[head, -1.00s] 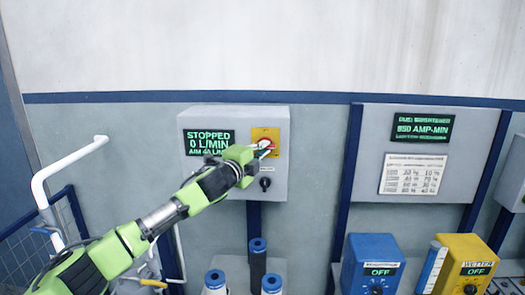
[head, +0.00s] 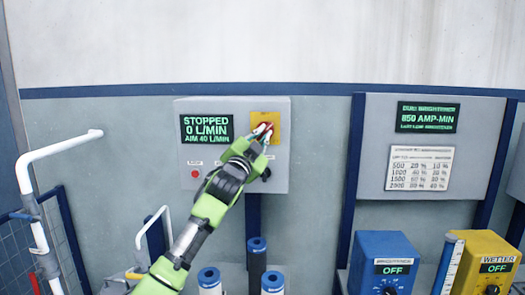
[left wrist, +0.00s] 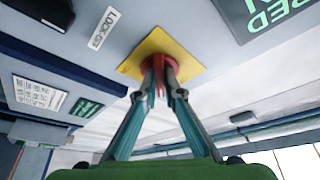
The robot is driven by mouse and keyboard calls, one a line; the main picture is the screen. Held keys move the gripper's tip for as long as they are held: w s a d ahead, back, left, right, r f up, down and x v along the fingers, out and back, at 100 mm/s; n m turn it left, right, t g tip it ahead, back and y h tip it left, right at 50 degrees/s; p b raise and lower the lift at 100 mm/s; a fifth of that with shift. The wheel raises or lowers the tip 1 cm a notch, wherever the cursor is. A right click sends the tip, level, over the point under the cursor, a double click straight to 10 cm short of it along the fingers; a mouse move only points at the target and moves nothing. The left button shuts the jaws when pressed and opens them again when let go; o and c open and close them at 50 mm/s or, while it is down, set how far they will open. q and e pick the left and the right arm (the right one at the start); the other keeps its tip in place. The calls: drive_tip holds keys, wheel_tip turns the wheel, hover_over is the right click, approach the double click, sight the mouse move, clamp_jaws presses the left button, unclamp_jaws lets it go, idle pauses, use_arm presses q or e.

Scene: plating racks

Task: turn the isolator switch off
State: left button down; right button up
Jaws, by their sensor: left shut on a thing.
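The isolator switch is a red handle (left wrist: 160,76) on a yellow square plate (head: 270,118), on the right part of a grey control box (head: 232,104). My left gripper (head: 262,134) comes up from below and is shut on the red handle. In the left wrist view its two fingers (left wrist: 160,86) pinch the handle from either side, against the yellow plate. The fingers hide much of the handle. The box's green display (head: 207,129) reads "STOPPED 0 L/MIN AIM 40 L/MIN". My right gripper is not in view.
A red button (head: 195,173) and a black knob (head: 266,173) sit low on the box. A second panel (head: 425,180) with a display hangs to the right. Blue (head: 382,248) and yellow (head: 488,243) units reading OFF stand below it. White pipes (head: 58,147) stand at left.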

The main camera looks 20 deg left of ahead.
use_arm(q)
drive_tip(key=shift+w+d+f+n+t+y+b, duration=0.1)
drive_tip(key=shift+n+y+b, duration=1)
drive_tip(key=shift+n, duration=0.85)
drive_tip(key=shift+s+d+f+n+t+y+b, duration=0.1)
drive_tip(key=shift+n+y+b, duration=0.75)
drive_tip(key=shift+n+b, duration=0.85)
drive_tip(key=shift+w+d+n+t+y+b, duration=0.1)
drive_tip(key=shift+n+y+b, duration=0.8)
drive_tip(key=shift+n, duration=1.35)
drive_tip(key=shift+n+y, duration=0.25)
drive_tip(key=shift+n, duration=0.05)
drive_tip(key=c, duration=2.2)
unclamp_jaws()
drive_tip(key=shift+r, duration=0.1)
drive_tip(key=shift+o, duration=0.2)
drive_tip(key=shift+s, duration=0.2)
drive_tip(key=v, duration=1.1)
drive_tip(key=shift+s+f, duration=0.2)
drive_tip(key=shift+s, duration=0.1)
